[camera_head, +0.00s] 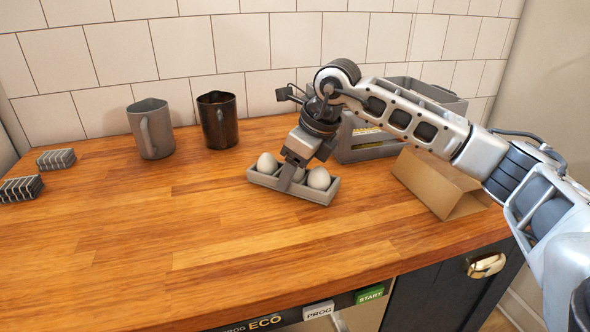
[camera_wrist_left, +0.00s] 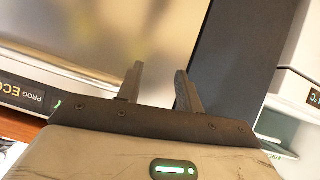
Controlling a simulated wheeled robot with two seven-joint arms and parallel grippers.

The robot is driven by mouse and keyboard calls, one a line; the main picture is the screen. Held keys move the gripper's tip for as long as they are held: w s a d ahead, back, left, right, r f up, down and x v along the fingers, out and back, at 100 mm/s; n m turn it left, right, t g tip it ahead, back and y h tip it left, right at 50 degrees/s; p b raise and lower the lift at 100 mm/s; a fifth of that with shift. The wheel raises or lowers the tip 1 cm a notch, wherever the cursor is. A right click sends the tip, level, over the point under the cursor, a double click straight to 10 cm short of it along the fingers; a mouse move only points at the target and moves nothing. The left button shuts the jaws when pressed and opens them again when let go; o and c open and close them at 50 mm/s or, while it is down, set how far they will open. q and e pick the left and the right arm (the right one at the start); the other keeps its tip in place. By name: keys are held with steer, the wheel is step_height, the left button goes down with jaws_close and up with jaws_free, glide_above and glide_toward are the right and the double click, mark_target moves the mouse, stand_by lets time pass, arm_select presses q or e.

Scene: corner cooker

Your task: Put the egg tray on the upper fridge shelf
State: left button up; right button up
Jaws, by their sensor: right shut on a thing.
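The egg tray (camera_head: 318,195) is a small grey holder on the wooden counter in the head view, with pale eggs (camera_head: 319,178) in it. My right gripper (camera_head: 290,180) comes down from above and is shut on the tray near its middle, hiding part of it. Whether the tray touches the counter is hard to tell. In the left wrist view my left gripper (camera_wrist_left: 158,88) is open and empty, its fingers apart. At the right of that view a pale, lit opening (camera_wrist_left: 285,135) with a small display looks like part of the fridge; its shelves are not clearly seen.
A grey mug (camera_head: 150,128) and a dark mug (camera_head: 218,120) stand behind left. A grey crate (camera_head: 375,148) and a cardboard-brown folded piece (camera_head: 440,185) are right of the tray. Two striped blocks (camera_head: 56,159) lie far left. The front counter (camera_head: 190,255) is clear.

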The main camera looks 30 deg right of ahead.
steer(key=shift+f, duration=0.15)
steer(key=shift+f, duration=0.2)
steer(key=o, duration=1)
steer(key=shift+r, duration=0.15)
